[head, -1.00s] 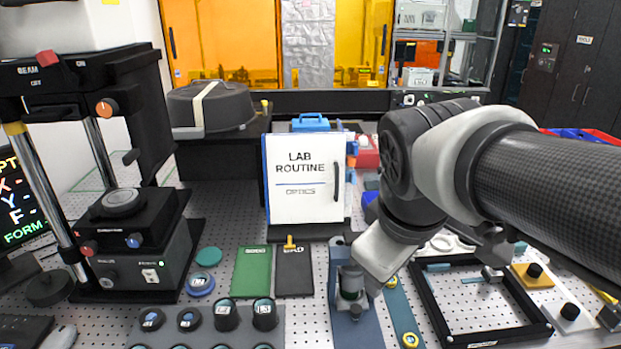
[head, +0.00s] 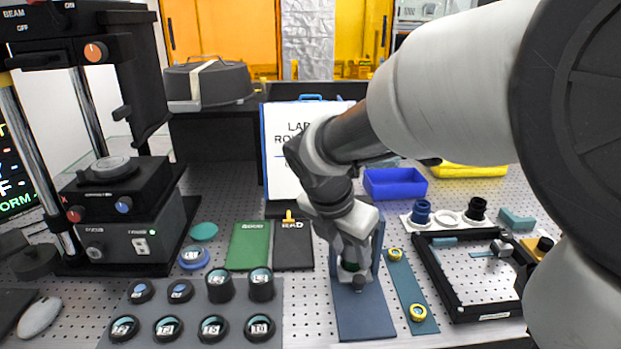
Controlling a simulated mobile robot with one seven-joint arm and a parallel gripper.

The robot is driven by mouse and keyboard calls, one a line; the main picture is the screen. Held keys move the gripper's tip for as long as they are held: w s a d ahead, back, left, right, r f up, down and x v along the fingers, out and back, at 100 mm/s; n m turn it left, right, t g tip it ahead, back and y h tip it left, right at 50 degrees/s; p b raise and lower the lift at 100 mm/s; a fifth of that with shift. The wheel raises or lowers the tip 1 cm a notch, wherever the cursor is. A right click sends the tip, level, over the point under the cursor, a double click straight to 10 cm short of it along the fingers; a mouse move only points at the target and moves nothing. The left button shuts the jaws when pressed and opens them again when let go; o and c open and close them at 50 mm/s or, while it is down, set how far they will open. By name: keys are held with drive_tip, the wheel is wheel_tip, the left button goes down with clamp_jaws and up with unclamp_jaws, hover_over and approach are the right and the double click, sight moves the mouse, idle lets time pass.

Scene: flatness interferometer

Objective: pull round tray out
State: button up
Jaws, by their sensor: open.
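The interferometer (head: 125,220) stands at the left, a black unit with a post frame, knobs and a small green light. A round grey disc (head: 110,166) lies flat on top of its black block; it is the likeliest round tray, but I cannot tell if it slides. My gripper (head: 351,278) points down at the blue-grey stand (head: 365,315) right of centre, well to the right of the interferometer. It is open, with its fingertips around or beside a small dark green piece on the stand. The fingertips are small and partly hidden, so contact is unclear.
A grey rack of labelled lenses (head: 200,290) lies in front. Green GOOD (head: 248,247) and black BAD (head: 294,252) mats lie between interferometer and gripper. A lab routine board (head: 283,180) stands behind. A black frame (head: 455,300) and blue bin (head: 395,183) are at right.

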sight(359, 279)
drive_tip(key=b+x, duration=0.2)
drive_tip(key=x, duration=0.8)
drive_tip(key=shift+w+d+f, duration=0.1)
drive_tip(key=shift+f, duration=0.3)
clamp_jaws()
